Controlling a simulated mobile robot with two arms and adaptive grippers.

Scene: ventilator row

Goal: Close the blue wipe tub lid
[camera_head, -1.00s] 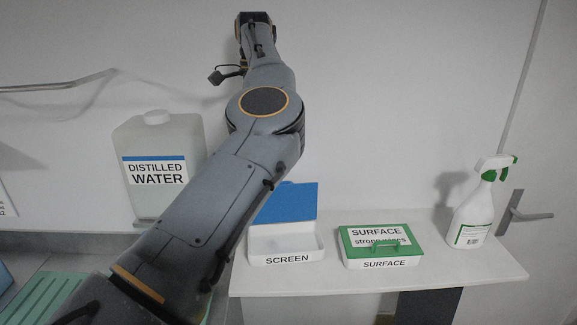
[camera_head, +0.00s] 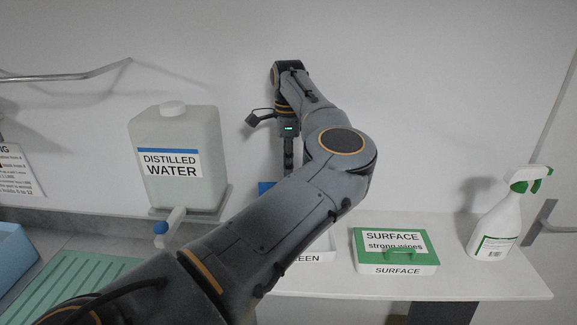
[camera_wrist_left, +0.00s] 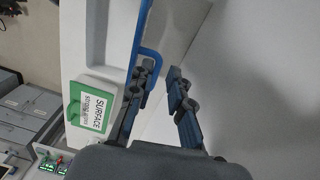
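The blue wipe tub, labelled SCREEN, is mostly hidden behind my left arm in the head view. A corner of its raised blue lid (camera_head: 265,187) and part of its white front (camera_head: 308,257) show. In the left wrist view the lid (camera_wrist_left: 142,45) appears nearly edge-on, with a blue handle loop on its right side. My left gripper (camera_wrist_left: 158,92) is open, its two fingers apart, close to the lid and handle. I cannot tell whether a finger touches the lid. In the head view the left gripper (camera_head: 289,160) points down near the wall. My right gripper is not in view.
A closed green-lidded SURFACE tub (camera_head: 396,262) stands to the right on the white shelf (camera_head: 470,281), with a spray bottle (camera_head: 499,225) beyond it. A distilled water canister (camera_head: 178,160) stands left, with a tap (camera_head: 172,220) below. The wall is close behind.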

